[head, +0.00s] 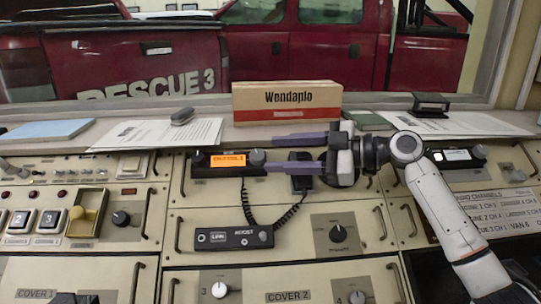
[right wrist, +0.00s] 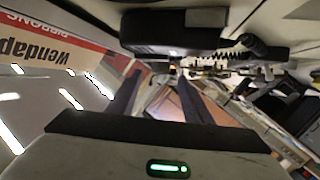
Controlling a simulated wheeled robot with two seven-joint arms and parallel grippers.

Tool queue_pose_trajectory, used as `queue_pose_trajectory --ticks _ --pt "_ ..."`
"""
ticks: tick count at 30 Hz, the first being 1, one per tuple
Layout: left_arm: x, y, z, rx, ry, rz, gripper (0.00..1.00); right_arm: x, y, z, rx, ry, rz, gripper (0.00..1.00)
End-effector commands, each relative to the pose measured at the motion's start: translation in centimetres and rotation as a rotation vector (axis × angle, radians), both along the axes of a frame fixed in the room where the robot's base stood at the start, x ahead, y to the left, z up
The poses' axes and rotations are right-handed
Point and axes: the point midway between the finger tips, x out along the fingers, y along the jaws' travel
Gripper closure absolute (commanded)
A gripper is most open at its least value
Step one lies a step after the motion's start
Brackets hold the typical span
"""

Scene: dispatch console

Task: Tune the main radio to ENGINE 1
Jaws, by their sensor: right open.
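The main radio (head: 228,161) is a dark unit on the upper middle panel in the head view. Its orange display is lit, but I cannot read its text with certainty. A round dark knob (head: 257,157) sits at its right end. My right gripper (head: 268,154) comes in from the right with its two purple fingers apart, one above the other. Its fingertips are close to the knob at its right side; I cannot tell whether they touch it. In the right wrist view the fingers (right wrist: 160,78) are spread with nothing clearly held.
A handset (head: 302,172) with a coiled cord hangs beside the radio, behind my right fingers. A Wendaplo box (head: 287,101) stands on the ledge above. A smaller panel unit (head: 234,237) and a dark knob (head: 338,233) lie below. A second radio (head: 452,155) is at the right.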

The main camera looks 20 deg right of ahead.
Motion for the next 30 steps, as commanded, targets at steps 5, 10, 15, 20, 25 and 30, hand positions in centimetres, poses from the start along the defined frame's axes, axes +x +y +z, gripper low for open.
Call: queue_pose_trajectory --ticks 5,10,15,20,25,30 --pt "0.0 0.0 -0.6 0.000 0.002 -0.001 0.69 -2.3 -2.9 0.4 -0.004 0.001 -0.002 0.54" --pt "0.0 0.0 -0.7 0.000 0.002 -0.001 0.69 -3.8 -4.7 0.9 -0.001 0.001 -0.001 0.54" --pt "0.0 0.0 -0.6 -0.001 0.000 -0.001 0.69 -4.4 -5.3 1.2 -0.002 0.000 0.001 0.54" --pt "0.0 0.0 -0.6 -0.001 0.000 -0.001 0.69 -4.4 -5.3 1.2 -0.001 0.001 0.000 0.54" --pt "0.0 0.0 -0.6 -0.001 0.000 -0.001 0.69 -4.4 -5.3 1.2 -0.001 0.001 0.000 0.54" --pt "-0.1 0.0 -0.6 -0.001 0.000 -0.001 0.69 -4.4 -5.3 1.2 -0.001 0.001 0.000 0.54"
